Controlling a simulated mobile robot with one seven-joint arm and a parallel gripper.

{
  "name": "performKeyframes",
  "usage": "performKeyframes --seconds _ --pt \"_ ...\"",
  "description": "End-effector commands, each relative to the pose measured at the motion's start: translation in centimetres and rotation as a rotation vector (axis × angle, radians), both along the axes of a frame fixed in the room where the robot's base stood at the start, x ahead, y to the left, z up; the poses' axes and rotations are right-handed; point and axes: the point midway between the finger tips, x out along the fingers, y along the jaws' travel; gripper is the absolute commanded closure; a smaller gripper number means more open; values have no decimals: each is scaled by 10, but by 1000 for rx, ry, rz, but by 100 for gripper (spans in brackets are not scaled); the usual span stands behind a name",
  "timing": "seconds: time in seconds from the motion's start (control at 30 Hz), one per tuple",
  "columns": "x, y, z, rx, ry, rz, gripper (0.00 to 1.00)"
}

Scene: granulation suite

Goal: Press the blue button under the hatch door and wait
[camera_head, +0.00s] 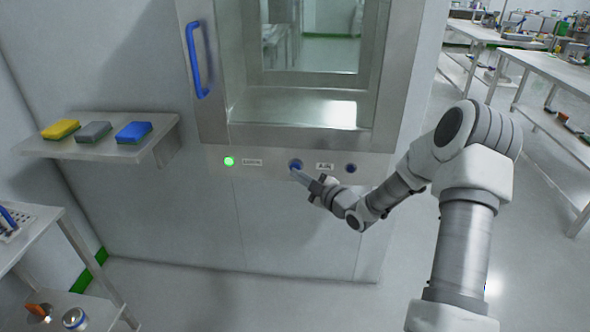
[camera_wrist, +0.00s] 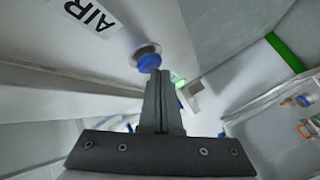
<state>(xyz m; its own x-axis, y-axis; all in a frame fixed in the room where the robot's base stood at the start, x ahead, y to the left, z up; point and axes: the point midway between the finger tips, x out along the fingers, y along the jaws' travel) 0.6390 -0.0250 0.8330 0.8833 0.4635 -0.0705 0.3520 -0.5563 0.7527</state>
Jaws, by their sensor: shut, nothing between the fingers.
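The hatch door (camera_head: 310,105) has a glass pane and a blue handle (camera_head: 196,60) on its left. Below it, the steel panel carries a blue button (camera_head: 295,164), which also shows in the wrist view (camera_wrist: 149,62) in a round metal collar. My gripper (camera_head: 297,174) is shut and empty, its fingertips at the blue button. In the wrist view the closed fingers (camera_wrist: 158,76) end right at the button's edge; whether they touch or push it in, I cannot tell.
A green lamp (camera_head: 229,161) glows left of the button, and a dark round control (camera_head: 351,168) sits to its right. A wall shelf (camera_head: 155,145) holds yellow, grey and blue sponge-like blocks. Benches stand at far right and lower left. The floor below the panel is clear.

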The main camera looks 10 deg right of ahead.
Motion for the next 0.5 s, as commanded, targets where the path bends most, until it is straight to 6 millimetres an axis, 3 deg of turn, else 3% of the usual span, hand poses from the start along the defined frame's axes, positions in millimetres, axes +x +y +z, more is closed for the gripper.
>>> performKeyframes --seconds 0.5 --pt "5 -1 0 0 1 1 100"
